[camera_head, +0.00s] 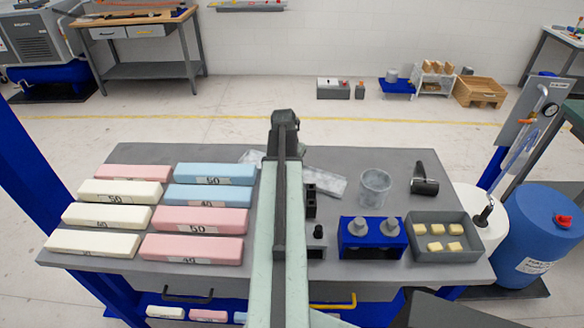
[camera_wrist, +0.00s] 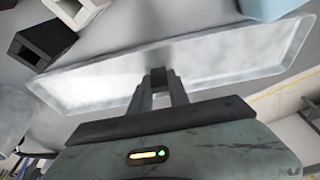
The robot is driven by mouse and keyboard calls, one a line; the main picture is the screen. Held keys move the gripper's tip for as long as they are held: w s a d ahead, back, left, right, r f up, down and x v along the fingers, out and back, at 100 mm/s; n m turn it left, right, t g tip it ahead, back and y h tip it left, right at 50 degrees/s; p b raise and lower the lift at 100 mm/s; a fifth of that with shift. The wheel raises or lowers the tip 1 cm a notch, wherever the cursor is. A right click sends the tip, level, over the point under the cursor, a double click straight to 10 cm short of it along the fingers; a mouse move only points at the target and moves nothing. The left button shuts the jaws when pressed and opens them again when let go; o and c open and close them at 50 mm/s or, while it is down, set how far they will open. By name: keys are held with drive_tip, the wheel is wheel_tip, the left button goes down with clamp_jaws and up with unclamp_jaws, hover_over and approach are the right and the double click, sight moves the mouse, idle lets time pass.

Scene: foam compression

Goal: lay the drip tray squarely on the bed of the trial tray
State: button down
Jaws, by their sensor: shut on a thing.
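A shallow, pale translucent tray, which I take for the drip tray (camera_wrist: 235,60), spans the wrist view. My gripper (camera_wrist: 158,75) is shut on its near long edge, around the middle. In the head view the drip tray (camera_head: 327,182) shows partly behind my arm, slanting over the back of the grey table; the arm hides its middle and my gripper's fingertips. I cannot tell whether it touches the table. A grey walled tray (camera_head: 462,255) with several yellow blocks stands at the table's front right; I cannot tell whether it is the trial tray.
Several white, pink and blue foam blocks (camera_head: 215,173) fill the table's left.

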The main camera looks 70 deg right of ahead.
drive_tip(key=c, duration=1.3)
unclamp_jaws()
drive_tip(key=shift+f, duration=0.1)
drive_tip(key=shift+o, duration=0.2)
drive_tip(key=p+v, duration=1.2)
